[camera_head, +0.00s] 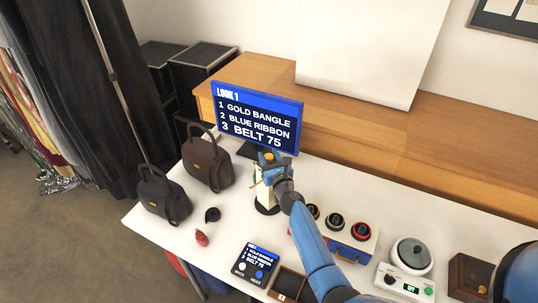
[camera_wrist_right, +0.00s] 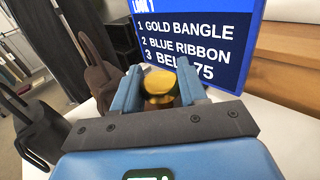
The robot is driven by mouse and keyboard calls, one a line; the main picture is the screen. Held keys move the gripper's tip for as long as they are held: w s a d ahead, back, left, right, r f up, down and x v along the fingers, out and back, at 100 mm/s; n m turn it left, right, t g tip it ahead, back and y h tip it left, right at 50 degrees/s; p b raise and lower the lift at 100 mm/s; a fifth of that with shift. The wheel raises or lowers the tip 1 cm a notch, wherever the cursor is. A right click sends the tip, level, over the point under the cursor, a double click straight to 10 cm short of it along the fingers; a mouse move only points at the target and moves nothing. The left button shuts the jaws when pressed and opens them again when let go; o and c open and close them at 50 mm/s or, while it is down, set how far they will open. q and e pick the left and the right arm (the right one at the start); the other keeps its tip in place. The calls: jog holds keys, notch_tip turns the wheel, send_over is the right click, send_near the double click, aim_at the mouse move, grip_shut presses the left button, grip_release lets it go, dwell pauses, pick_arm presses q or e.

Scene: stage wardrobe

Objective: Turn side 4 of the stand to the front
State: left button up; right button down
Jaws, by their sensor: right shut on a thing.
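The stand (camera_head: 262,196) is a pale upright piece on a round black base, on the white table below the screen. My right gripper (camera_head: 271,163) is at its top, coming from above and from the right. In the right wrist view, the two blue fingers are shut on the stand's gold knob (camera_wrist_right: 160,84). The arm and gripper hide much of the stand, and I cannot read any side number on it. My left gripper is not in view.
A screen (camera_head: 257,117) reading LOOK 1 stands behind the stand. Two handbags, a dark one (camera_head: 163,197) and a brown one (camera_head: 207,166), stand left. A red item (camera_head: 202,238), a small display (camera_head: 256,263), a box with round items (camera_head: 346,246) and a dial device (camera_head: 406,281) are nearby.

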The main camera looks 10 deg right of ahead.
jog(key=n+y, duration=0.2)
jog(key=y, duration=0.1)
jog(key=shift+w+d+r+g, duration=0.15)
jog(key=shift+r+g, duration=0.2)
jog(key=shift+g, duration=0.05)
jog(key=shift+n+g+y+b, duration=0.45)
jog(key=shift+n+y, duration=0.65)
jog(key=shift+y, duration=0.5)
jog(key=shift+r, duration=0.1)
jog(key=c, duration=0.7)
grip_release()
jog(key=shift+g, duration=0.25)
jog(key=shift+f, duration=0.2)
jog(key=shift+s+d+f, duration=0.1)
jog(key=shift+s, duration=0.4)
jog(key=v, duration=1)
